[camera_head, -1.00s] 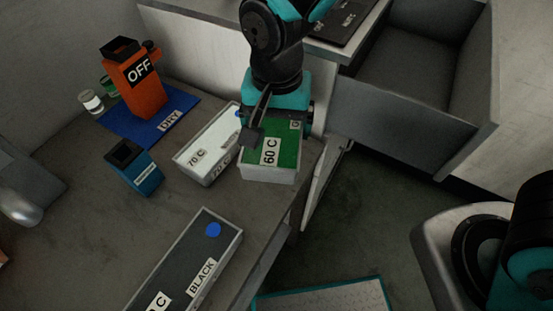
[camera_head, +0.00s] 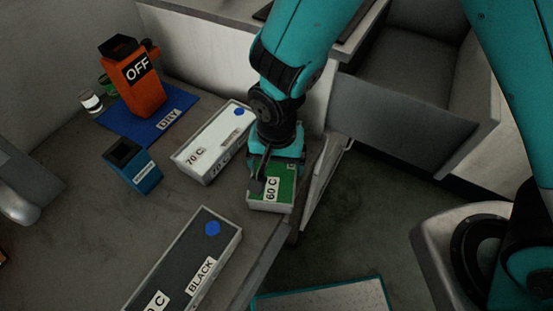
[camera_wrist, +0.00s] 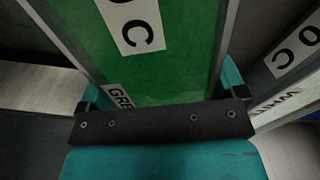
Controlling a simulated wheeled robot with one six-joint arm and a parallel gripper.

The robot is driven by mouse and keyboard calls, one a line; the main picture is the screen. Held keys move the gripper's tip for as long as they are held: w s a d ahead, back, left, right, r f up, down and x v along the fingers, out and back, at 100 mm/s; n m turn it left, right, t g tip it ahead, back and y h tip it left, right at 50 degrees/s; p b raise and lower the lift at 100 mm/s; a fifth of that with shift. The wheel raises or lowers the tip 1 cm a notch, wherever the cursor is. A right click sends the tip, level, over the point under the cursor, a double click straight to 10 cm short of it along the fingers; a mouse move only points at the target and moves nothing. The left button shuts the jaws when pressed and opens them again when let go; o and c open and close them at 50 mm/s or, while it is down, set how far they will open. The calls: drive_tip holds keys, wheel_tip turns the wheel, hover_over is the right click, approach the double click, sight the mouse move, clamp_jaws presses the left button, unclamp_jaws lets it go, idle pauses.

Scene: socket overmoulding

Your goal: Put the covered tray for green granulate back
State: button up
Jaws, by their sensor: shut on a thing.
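The green granulate tray (camera_head: 285,186) is a pale box with a green top and a "60 C" label. It is at the table's right edge, right of the white tray. My gripper (camera_head: 270,178) comes from above and is shut on it, with a dark finger against its left side. In the wrist view the green top (camera_wrist: 170,75) fills the middle, with part of a "GRE" label between the jaws. I cannot tell whether the tray's underside touches the table.
A white "70 C" tray (camera_head: 214,144) is close on the left. A "BLACK" tray (camera_head: 180,265) lies nearer the front. A blue container (camera_head: 133,166) and an orange dryer marked "OFF" (camera_head: 140,82) on a blue mat (camera_head: 135,127) stand further left. Bare table lies between the trays.

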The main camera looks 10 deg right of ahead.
drive_tip(key=shift+f, duration=0.2)
drive_tip(key=o, duration=1.1)
drive_tip(key=shift+c, duration=0.2)
wheel_tip(320, 180, up, 12)
drive_tip(key=s+d+r+n+y, duration=0.4)
drive_tip(key=s+d+r+n, duration=0.6)
drive_tip(key=r, duration=0.3)
drive_tip(key=shift+s, duration=0.15)
